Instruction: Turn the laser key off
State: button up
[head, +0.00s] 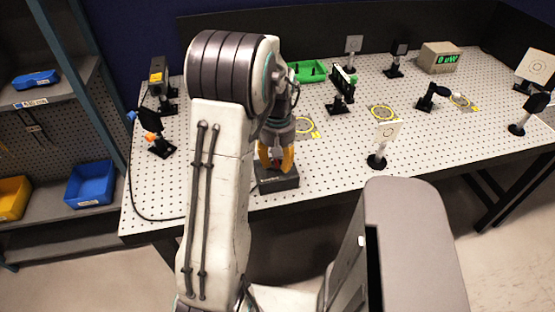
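A dark box (280,182) sits at the front edge of the pegboard table, with pale lettering on its front too small to read. My gripper (276,167) points down just over its top, its two yellow fingers on either side of a small reddish spot. The fingers look apart at their bases, but I cannot tell whether the tips grip anything. I cannot make out the key or which way it is turned; the gripper covers that area. A meter (440,57) at the back right has a green display reading "0 uW".
A yellow-and-black device (158,76) and an orange-knobbed mount (156,141) stand at the left. A white card on a post (383,143) stands right of the box. Several other optics mounts and a green tray (307,71) are farther back. Shelves with blue bins (90,184) are at far left.

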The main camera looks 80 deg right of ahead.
jog(key=shift+o, duration=0.8)
notch_tip(320, 180, up, 12)
dwell(1.0)
